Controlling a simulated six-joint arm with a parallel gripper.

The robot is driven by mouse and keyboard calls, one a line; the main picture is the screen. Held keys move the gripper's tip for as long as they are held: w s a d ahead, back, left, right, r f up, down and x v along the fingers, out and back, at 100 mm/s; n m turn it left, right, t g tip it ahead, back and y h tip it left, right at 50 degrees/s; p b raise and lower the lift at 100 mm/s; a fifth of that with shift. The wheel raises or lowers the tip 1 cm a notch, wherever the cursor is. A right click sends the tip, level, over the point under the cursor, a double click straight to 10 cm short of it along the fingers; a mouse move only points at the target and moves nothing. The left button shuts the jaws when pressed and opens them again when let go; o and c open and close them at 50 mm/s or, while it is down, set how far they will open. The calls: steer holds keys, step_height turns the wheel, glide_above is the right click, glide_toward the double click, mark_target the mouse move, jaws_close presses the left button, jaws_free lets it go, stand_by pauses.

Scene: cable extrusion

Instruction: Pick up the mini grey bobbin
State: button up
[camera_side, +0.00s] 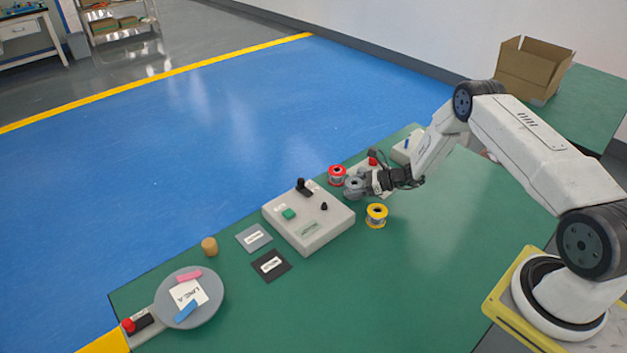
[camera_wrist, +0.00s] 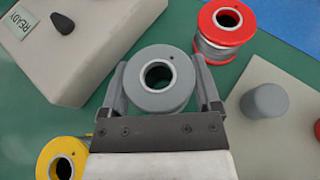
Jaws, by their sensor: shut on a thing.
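The mini grey bobbin (camera_wrist: 158,99) sits between the two fingers of my gripper (camera_wrist: 160,92) in the wrist view, with its round flange and centre hole facing the camera. The fingers are shut on its left and right sides. In the side view the grey bobbin (camera_side: 353,187) shows at the tip of my gripper (camera_side: 362,183), between the red bobbin and the yellow bobbin. I cannot tell whether the bobbin touches the table or hangs just above it.
A red bobbin (camera_side: 337,175) stands close behind, and a yellow bobbin (camera_side: 376,215) stands in front. A control box (camera_side: 325,225) with a green button and dark knobs is to the left. A pale plate (camera_wrist: 290,135) with a grey peg (camera_wrist: 264,101) is at the right of the wrist view.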

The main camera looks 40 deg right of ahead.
steer(key=shift+r, duration=0.5)
steer(key=s+a+r, duration=0.2)
steer(key=s+r, duration=0.8)
steer(key=s, duration=0.3)
steer(key=shift+s+a+r, duration=0.35)
steer(key=shift+a, duration=0.05)
